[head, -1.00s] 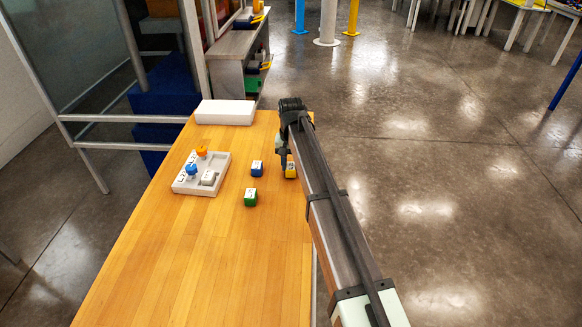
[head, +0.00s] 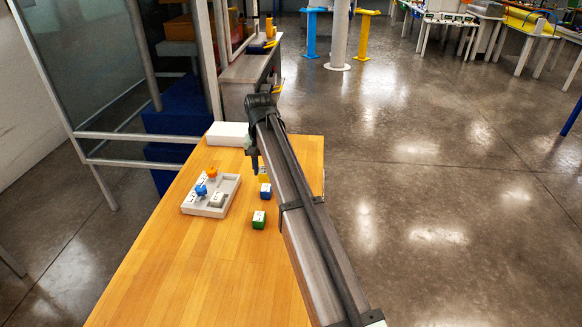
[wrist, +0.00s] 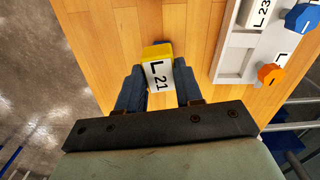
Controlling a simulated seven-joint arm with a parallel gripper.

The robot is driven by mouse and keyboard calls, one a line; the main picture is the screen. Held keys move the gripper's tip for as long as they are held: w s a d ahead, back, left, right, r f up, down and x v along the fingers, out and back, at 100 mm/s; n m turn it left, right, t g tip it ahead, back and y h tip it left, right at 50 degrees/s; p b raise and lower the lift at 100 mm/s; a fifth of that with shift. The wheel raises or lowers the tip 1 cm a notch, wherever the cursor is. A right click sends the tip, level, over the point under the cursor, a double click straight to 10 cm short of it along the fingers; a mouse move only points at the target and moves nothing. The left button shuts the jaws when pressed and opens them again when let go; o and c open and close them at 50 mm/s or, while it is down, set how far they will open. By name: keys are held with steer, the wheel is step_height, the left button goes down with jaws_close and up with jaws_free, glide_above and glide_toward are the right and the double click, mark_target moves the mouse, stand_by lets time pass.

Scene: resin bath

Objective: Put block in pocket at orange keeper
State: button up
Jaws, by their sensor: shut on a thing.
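My gripper (wrist: 160,92) is shut on the yellow block (wrist: 158,70), whose white label reads L 21. In the head view the yellow block (head: 262,174) shows partly behind my gripper (head: 256,162), above the blue block. The pale tray (head: 228,187) lies to the left. It carries an orange keeper (head: 212,171) at its far end and a blue keeper (head: 201,190) nearer. In the wrist view the orange keeper (wrist: 270,74) is to the right of the held block. The pocket area beside it looks empty. A white block (wrist: 259,12) sits in the pocket by the blue keeper.
A blue block (head: 265,190) and a green block (head: 259,219) stand on the wooden table (head: 190,270), right of the tray. A white box (head: 227,134) lies at the table's far edge. The near part of the table is clear.

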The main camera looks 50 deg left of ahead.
steer(key=s+a+m, duration=0.1)
steer(key=s+a, duration=0.2)
steer(key=a, duration=0.3)
steer(key=s+a+r+m, duration=0.1)
steer(key=s+a, duration=0.2)
steer(key=a, duration=0.4)
steer(key=shift+s+a+r, duration=0.15)
steer(key=shift+s+a, duration=0.1)
steer(key=shift+s, duration=0.1)
steer(key=shift+f, duration=0.2)
steer(key=shift+f, duration=4.6)
